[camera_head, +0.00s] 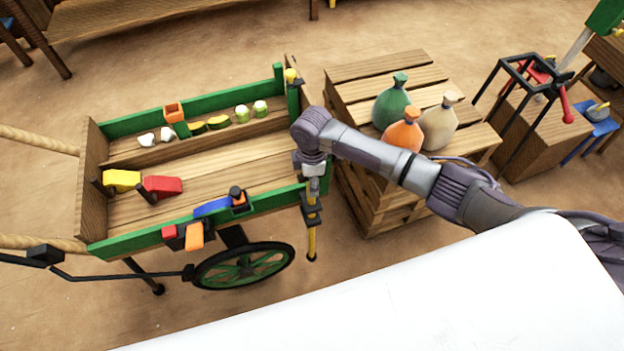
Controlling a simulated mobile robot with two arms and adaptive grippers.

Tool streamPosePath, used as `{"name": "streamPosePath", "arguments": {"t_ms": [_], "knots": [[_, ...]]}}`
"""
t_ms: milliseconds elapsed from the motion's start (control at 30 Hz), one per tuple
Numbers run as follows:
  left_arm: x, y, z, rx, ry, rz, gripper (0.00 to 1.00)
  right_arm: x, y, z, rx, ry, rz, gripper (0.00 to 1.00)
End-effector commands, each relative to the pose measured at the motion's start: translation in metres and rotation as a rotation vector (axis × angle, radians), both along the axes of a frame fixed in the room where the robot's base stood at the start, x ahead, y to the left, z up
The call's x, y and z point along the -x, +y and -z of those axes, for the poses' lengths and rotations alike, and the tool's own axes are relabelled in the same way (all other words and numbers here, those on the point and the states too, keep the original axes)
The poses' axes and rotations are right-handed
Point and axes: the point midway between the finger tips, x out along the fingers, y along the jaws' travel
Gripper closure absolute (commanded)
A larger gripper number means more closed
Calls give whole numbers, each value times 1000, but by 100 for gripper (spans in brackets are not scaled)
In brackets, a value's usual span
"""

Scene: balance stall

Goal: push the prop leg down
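The cart (150,241) is a wooden handcart with green rails and a green spoked wheel. A yellow prop leg (311,243) with black brackets stands upright at its near right corner, its lower end close to the ground. My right arm comes in from the right, and its gripper (314,185) points down directly above this leg. The fingers are small and partly merge with the leg's top, so I cannot tell whether they touch or grip it. A second yellow-topped post (291,76) is at the far right corner. My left gripper is not in view.
Coloured blocks, including a red one (162,186), and small items lie in the cart. A pallet stack (390,70) with green, orange and cream sacks stands close to the right. A wooden crate (545,130) is farther right.

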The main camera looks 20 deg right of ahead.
Motion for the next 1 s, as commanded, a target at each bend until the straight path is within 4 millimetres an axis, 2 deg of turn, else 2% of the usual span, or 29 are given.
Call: {"name": "streamPosePath", "arguments": {"t_ms": [233, 533, 833, 933, 1000], "knots": [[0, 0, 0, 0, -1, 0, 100, 0, 0, 1, 0, 0, 0, 48], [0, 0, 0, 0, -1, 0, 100, 0, 0, 1, 0, 0, 0, 98], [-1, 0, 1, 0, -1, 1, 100, 0, 0, 2, 0, 1, 0, 100], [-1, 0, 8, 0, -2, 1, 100, 1, 1, 16, 1, 3, 0, 100], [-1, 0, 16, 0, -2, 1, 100, 1, 1, 35, -1, 4, 2, 100]]}}
